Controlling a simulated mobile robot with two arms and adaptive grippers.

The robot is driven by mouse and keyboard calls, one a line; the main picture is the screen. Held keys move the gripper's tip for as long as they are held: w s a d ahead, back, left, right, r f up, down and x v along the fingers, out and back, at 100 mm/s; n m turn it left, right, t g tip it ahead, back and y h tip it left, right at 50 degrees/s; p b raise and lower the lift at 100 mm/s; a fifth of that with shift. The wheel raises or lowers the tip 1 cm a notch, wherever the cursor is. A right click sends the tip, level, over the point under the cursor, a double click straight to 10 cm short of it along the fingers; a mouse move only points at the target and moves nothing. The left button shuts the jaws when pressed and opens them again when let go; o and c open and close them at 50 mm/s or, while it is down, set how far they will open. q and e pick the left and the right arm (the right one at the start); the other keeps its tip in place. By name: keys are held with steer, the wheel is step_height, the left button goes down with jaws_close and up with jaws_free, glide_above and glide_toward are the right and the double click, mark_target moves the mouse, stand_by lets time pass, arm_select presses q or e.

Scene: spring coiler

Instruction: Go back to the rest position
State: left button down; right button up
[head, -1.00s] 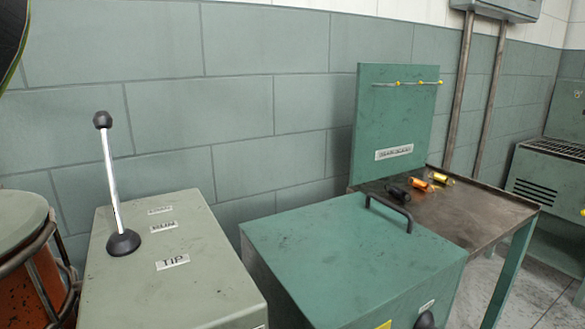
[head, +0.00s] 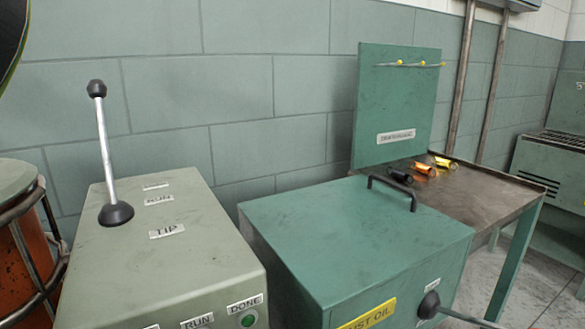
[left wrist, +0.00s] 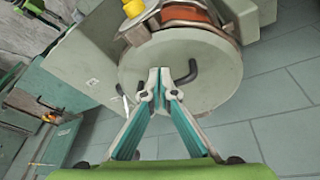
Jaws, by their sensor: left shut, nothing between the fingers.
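My left gripper (left wrist: 159,85) shows in the left wrist view. Its fingers are together at the tips with nothing between them. Beyond it is a round grey-green lid (left wrist: 205,65) with a dark curved handle; whether the fingers touch it I cannot tell. Neither gripper shows in the head view. There, a grey-green box (head: 95,255) carries a lever (head: 104,150) with a black knob, leaning slightly left. Labels on the box read RUN, TIP and DONE.
A green box (head: 330,235) with a black top handle stands to the right. Behind it, a metal table (head: 485,190) holds several small coloured spools (head: 425,168) below an upright green panel (head: 395,110). A rusty orange drum (head: 25,265) stands at the far left.

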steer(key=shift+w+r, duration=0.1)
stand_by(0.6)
